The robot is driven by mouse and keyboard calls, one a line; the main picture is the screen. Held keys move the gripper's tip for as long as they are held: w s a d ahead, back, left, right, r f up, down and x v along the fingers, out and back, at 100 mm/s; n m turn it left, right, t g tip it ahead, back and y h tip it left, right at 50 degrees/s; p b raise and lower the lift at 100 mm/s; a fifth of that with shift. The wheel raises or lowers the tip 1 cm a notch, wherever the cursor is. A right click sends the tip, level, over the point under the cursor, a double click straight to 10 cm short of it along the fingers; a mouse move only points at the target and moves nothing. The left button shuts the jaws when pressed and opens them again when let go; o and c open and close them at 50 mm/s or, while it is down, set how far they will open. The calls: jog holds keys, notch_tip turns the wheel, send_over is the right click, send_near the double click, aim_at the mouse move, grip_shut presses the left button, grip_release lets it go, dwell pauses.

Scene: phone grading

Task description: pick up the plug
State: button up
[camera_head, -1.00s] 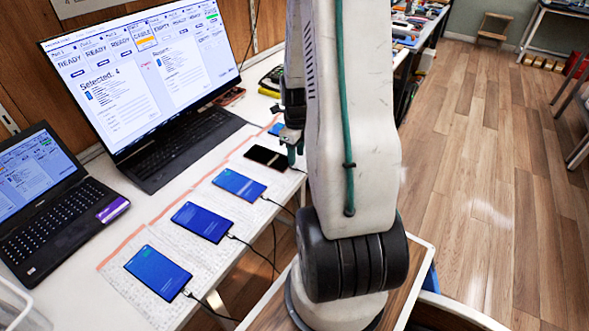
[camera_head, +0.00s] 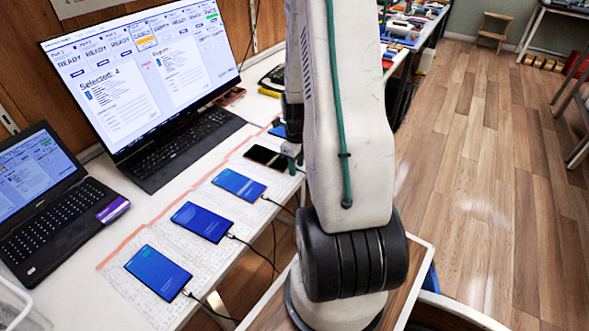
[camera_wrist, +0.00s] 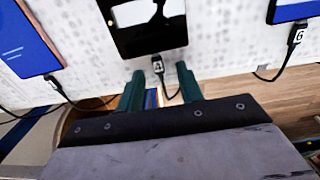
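The plug (camera_wrist: 158,66), black with a white label reading 4, lies in the wrist view just off the near edge of a dark-screened phone (camera_wrist: 148,25). Whether it touches the phone I cannot tell. Its cable (camera_wrist: 172,95) curves back toward my gripper. My gripper (camera_wrist: 160,69) is open, with its two green fingers apart on either side of the plug, and it looks empty. How high the fingertips are relative to the plug is unclear. In the head view, my gripper (camera_head: 291,158) is by the dark phone (camera_head: 264,157), and the arm partly hides that area. The plug cannot be made out there.
Blue-screened phones (camera_head: 158,270) with cables lie in a row on white paper. A neighbouring plug labelled 6 (camera_wrist: 296,34) sits at the right in the wrist view. A monitor (camera_head: 140,75) and laptop (camera_head: 50,205) stand behind and left on the table.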

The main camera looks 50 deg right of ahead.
dwell(0.3)
grip_shut()
